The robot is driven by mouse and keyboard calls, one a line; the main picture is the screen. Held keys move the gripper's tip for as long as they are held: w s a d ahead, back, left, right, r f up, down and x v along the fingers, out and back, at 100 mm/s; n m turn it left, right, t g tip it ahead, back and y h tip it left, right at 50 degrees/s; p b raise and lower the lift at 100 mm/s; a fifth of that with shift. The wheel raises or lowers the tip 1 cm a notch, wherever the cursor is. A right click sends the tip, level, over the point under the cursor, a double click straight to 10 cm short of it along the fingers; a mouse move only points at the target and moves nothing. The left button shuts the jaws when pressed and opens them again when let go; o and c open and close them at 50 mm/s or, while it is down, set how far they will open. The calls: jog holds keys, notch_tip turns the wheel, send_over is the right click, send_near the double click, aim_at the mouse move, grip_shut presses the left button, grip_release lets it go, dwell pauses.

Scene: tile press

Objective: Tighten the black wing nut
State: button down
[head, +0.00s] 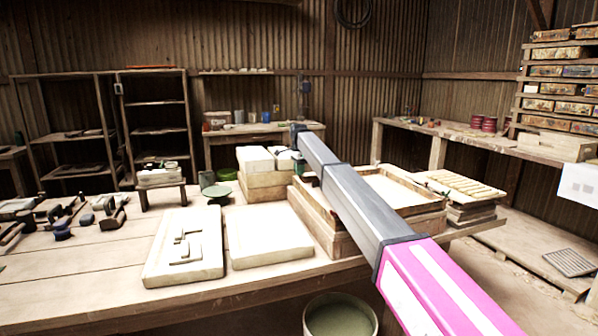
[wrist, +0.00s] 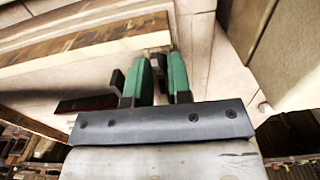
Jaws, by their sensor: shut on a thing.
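My arm reaches across the bench in the head view, and my gripper (head: 299,160) is at its far end by the left side of the wooden press frame (head: 322,222). The arm hides most of the gripper there. In the wrist view my gripper (wrist: 162,62) has two green fingers close together beside a wooden edge (wrist: 85,45). The fingers are shut on a small part, which I take to be the black wing nut. It is mostly hidden between them, so I cannot tell its turn or how tightly it sits.
Two pale slabs (head: 273,236) lie on the bench (head: 90,275) left of the frame. Stacked blocks (head: 257,160) stand behind. A slatted rack (head: 466,186) is to the right. A bucket (head: 340,318) stands below the front edge. Hand tools lie at far left.

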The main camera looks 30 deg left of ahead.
dwell(0.3)
jog(key=c, duration=1)
grip_release()
jog(key=shift+c, duration=0.2)
jog(key=shift+r, duration=0.1)
notch_tip(320, 180, up, 11)
